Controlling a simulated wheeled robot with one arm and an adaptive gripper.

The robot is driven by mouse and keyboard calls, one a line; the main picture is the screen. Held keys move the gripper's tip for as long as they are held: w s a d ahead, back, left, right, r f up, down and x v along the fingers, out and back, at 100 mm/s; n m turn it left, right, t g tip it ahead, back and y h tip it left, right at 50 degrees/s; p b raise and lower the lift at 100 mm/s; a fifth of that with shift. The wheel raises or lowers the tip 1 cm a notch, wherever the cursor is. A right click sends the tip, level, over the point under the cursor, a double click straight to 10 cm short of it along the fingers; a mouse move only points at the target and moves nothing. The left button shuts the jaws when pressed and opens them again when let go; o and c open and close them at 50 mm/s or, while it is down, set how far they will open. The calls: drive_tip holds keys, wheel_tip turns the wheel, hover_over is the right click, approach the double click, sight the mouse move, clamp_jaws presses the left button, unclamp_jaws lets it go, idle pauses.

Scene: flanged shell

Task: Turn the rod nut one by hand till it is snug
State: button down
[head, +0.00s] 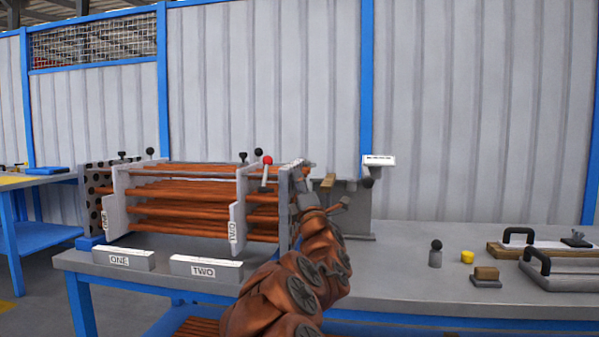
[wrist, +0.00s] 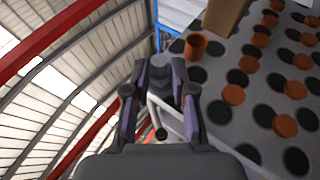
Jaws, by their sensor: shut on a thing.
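The flanged shell's bundle of copper tubes (head: 185,198) lies on the bench, held by pale upright plates. My gripper (head: 308,196) is at the right end plate (head: 285,205), and my arm hides part of that end. In the wrist view my gripper (wrist: 160,85) has its two fingers closed around a small grey piece (wrist: 163,63), which looks like the rod nut. It sits beside the holed end plate (wrist: 215,75). The rod behind it and the nut's seating are hidden.
Blocks labelled ONE (head: 124,259) and TWO (head: 206,267) stand at the bench's front left. A grey stand (head: 357,208) is right behind my gripper. The bench between is clear.

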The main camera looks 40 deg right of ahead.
wheel_tip(320, 180, up, 2)
drive_tip(key=m+g+y+p, duration=0.1)
drive_tip(key=m+g+p, duration=0.1)
drive_tip(key=p, duration=0.9)
drive_tip(key=m+g+y+p, duration=0.1)
drive_tip(key=g+p, duration=0.3)
drive_tip(key=p, duration=0.7)
drive_tip(key=m+g+y+p, duration=0.2)
drive_tip(key=g+p, duration=0.1)
drive_tip(key=p, duration=0.8)
drive_tip(key=shift+s+r+m+g, duration=0.15)
drive_tip(key=shift+r+m+g, duration=0.05)
drive_tip(key=shift+m+g, duration=0.2)
drive_tip(key=p, duration=0.3)
drive_tip(key=shift+r+y, duration=0.1)
drive_tip(key=shift+y, duration=0.2)
drive_tip(key=g+y+p, duration=0.1)
drive_tip(key=p, duration=0.3)
drive_tip(key=shift+f+m, duration=0.3)
drive_tip(key=c, duration=1.3)
unclamp_jaws()
drive_tip(key=shift+s+d, duration=0.1)
drive_tip(key=o, duration=0.3)
drive_tip(key=shift+o, duration=0.2)
